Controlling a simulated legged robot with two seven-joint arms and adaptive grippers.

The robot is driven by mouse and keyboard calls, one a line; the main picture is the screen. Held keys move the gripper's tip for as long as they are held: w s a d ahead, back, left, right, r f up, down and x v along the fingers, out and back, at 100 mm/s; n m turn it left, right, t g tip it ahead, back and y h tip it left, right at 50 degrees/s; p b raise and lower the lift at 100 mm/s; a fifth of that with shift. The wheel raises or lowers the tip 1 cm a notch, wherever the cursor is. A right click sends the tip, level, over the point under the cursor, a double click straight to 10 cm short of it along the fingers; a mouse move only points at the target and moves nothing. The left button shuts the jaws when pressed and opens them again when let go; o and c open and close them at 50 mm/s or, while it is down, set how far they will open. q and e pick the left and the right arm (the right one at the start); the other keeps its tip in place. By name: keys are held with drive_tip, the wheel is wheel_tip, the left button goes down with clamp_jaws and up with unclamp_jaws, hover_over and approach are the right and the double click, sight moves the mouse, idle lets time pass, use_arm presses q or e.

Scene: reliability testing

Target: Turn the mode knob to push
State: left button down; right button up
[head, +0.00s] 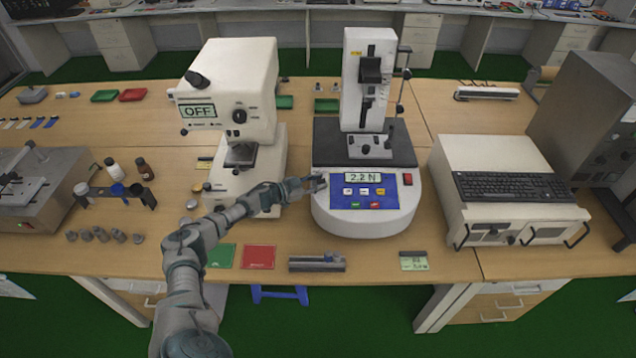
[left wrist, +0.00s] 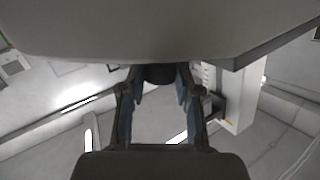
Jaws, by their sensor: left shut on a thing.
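The force tester (head: 366,205) has a round white base with a blue front panel; its display reads 2.2 N. My left gripper (head: 318,183) reaches the left edge of this panel. In the left wrist view its two fingers (left wrist: 158,82) are shut on a dark knob (left wrist: 160,73) below the pale overhanging surface of the machine. I take this to be the mode knob; in the head view the fingers mostly cover it, and its marking cannot be read. My right gripper is not in view.
A red switch (head: 407,179) is on the panel's right. A white box with a keyboard (head: 515,187) stands further right. Green and red cards (head: 258,257) lie at the front edge.

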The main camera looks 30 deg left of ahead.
use_arm(q)
drive_tip(key=shift+f, duration=0.1)
drive_tip(key=c, duration=1)
unclamp_jaws()
drive_tip(key=shift+o, duration=1)
drive_tip(key=shift+a, duration=0.15)
drive_tip(key=shift+s+a, duration=0.1)
drive_tip(key=shift+s, duration=0.05)
drive_tip(key=v, duration=1.1)
drive_tip(key=shift+s+a, duration=0.2)
drive_tip(key=shift+f, duration=0.1)
